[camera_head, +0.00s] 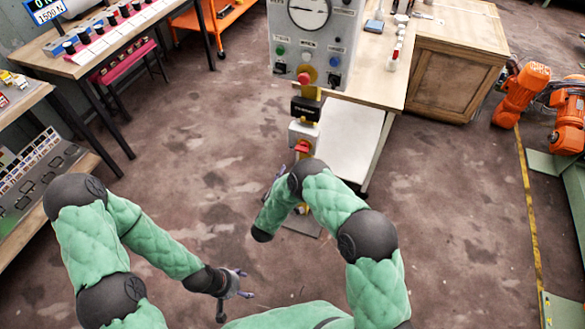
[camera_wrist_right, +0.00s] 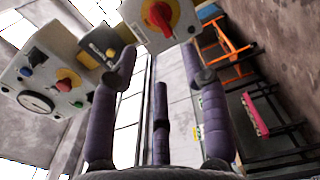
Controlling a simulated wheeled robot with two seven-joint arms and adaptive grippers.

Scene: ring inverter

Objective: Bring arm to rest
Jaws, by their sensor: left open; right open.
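My left gripper (camera_head: 240,284) hangs low over the floor in the head view, at the end of the left green-sleeved arm. Its fingers are spread and hold nothing. My right arm is bent in front of the control post, and its gripper is mostly hidden behind the arm in the head view. In the right wrist view, my right gripper (camera_wrist_right: 160,58) is open, with its purple fingers apart and nothing between them. A red knob on a yellow plate (camera_wrist_right: 158,18) shows beyond the fingertips; I cannot tell how far away it is.
A control box with a gauge (camera_head: 309,12) stands on a post ahead, beside a wooden-topped bench (camera_head: 375,62). A wooden cabinet (camera_head: 450,75) and orange robot arm (camera_head: 522,88) are at right. Workbenches (camera_head: 95,62) stand at left. The floor (camera_head: 190,150) between is clear.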

